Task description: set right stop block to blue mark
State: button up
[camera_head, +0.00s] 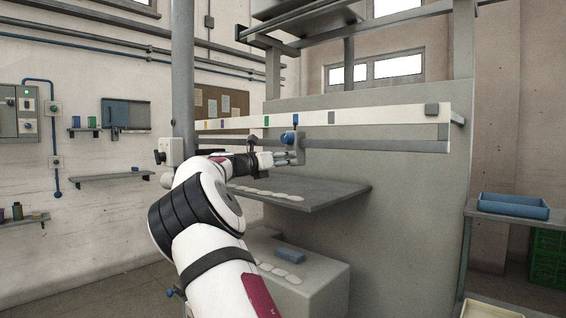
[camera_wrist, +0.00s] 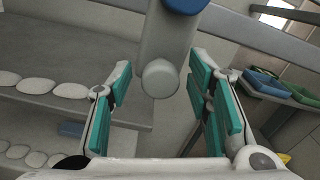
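A long white rail (camera_head: 385,115) runs across the machine front in the head view and carries coloured marks. My gripper (camera_head: 283,158) is at the block's lower left. In the wrist view, a grey rounded post (camera_wrist: 161,76) with a blue top (camera_wrist: 186,4) stands between the teal pads of my open gripper (camera_wrist: 162,98). Gaps show on both sides of it. I cannot tell which part of the block this post is.
Another block with a black knob (camera_head: 160,157) is at the rail's left. A grey shelf (camera_head: 320,195) with white pads juts out below my gripper. A blue tray (camera_head: 513,205) stands on a side table at right. A grey bar runs under the rail.

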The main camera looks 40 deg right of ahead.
jog(key=shift+a, duration=0.1)
jog(key=s+a, duration=0.1)
jog(key=a, duration=1)
jog(key=shift+a, duration=0.4)
